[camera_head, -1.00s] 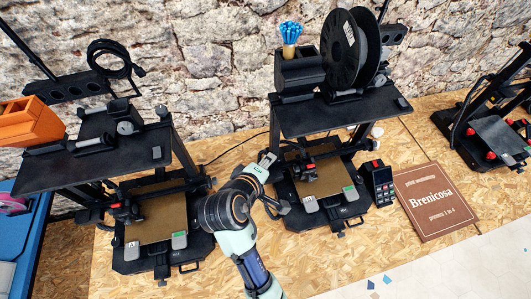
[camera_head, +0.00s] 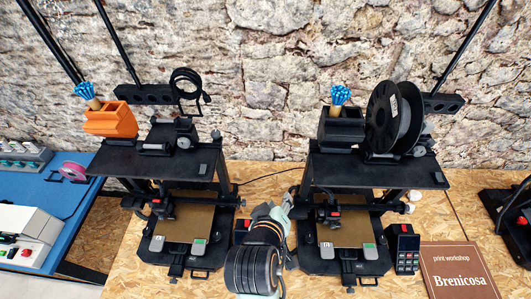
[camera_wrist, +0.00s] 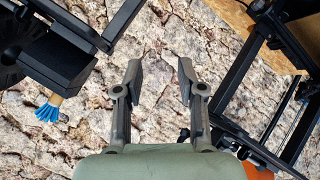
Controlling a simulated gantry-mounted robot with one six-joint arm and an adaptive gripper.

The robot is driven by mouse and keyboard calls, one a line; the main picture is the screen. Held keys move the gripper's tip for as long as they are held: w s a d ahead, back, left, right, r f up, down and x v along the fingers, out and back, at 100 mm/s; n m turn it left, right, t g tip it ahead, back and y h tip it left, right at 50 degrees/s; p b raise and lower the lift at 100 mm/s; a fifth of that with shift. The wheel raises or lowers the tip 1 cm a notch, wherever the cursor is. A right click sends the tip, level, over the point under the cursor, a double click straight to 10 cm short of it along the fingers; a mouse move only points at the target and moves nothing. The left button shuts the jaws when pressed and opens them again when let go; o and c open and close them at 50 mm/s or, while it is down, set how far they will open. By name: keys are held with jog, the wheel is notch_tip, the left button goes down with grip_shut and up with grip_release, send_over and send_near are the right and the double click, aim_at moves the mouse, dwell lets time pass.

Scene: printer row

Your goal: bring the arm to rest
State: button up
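My gripper (camera_wrist: 158,76) is open and empty in the wrist view. Its two grey fingers stand apart, with only stone wall behind the gap. In the head view my arm (camera_head: 255,262) rises at the bottom centre, between the two nearer printers. Its fingers cannot be made out there.
A left printer (camera_head: 196,222) carries an orange bin (camera_head: 111,121). A middle printer (camera_head: 348,228) carries a black spool (camera_head: 382,117). A blue bench (camera_head: 60,195) is at far left. The stone wall is behind.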

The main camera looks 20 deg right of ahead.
jog(key=shift+r, duration=0.1)
jog(key=s+a+r+m+t+y+p, duration=0.1)
jog(key=s+a+r+t+y+p, duration=0.1)
jog(key=a+r+p, duration=0.3)
jog(key=s+a+r+m+t+y+p, duration=0.1)
jog(key=s+a+r+t+y+p, duration=0.1)
jog(key=a+r+y+p, duration=0.2)
jog(key=a+r+p, duration=0.1)
jog(key=a+r, duration=0.2)
jog(key=r, duration=0.4)
jog(key=shift+s+a+r, duration=0.35)
jog(key=shift+a+r, duration=0.05)
dwell(0.7)
jog(key=shift+c, duration=0.2)
